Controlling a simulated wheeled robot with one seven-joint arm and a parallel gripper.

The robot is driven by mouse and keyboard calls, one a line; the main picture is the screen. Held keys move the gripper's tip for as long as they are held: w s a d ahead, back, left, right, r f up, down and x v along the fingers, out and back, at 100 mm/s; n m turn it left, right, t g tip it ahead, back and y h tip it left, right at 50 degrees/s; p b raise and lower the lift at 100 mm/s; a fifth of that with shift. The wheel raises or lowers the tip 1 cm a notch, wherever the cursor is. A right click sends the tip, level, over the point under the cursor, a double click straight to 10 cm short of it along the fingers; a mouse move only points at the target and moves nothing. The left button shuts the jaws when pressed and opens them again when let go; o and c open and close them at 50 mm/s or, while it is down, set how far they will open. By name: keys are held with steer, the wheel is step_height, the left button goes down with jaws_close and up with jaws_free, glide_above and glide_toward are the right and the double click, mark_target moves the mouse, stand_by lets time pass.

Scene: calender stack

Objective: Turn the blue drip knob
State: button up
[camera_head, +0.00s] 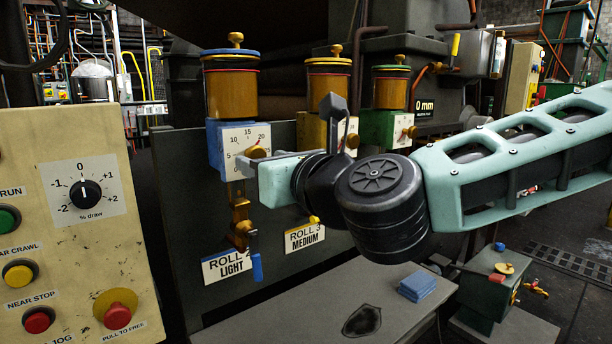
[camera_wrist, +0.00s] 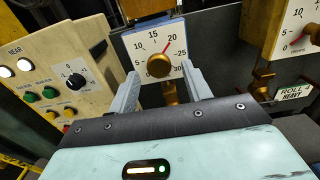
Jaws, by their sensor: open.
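The blue drip lubricator (camera_head: 214,147) has an amber glass reservoir (camera_head: 231,93) on top and a white numbered dial (camera_head: 235,136) in front. Its round brass knob (camera_head: 256,152) shows just above my gripper (camera_head: 243,164). In the wrist view the brass knob (camera_wrist: 159,66) is centred on the dial (camera_wrist: 134,46), with a red pointer at about 20. My gripper (camera_wrist: 160,73) is open, with one grey finger on each side of the knob in the picture. Gaps show between the fingers and the knob; I cannot tell whether the fingertips reach its depth.
A yellow lubricator (camera_head: 308,131) and a green one (camera_head: 376,128) stand to the right. A beige control panel (camera_head: 60,250) with buttons is at left. A blue-handled brass valve (camera_head: 256,266) hangs below the blue lubricator. A grey bench (camera_head: 290,310) lies below my arm.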

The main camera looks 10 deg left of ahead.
steer(key=p+v, duration=0.1)
steer(key=v, duration=1.5)
steer(key=shift+s+p, duration=0.15)
steer(key=shift+p, duration=0.25)
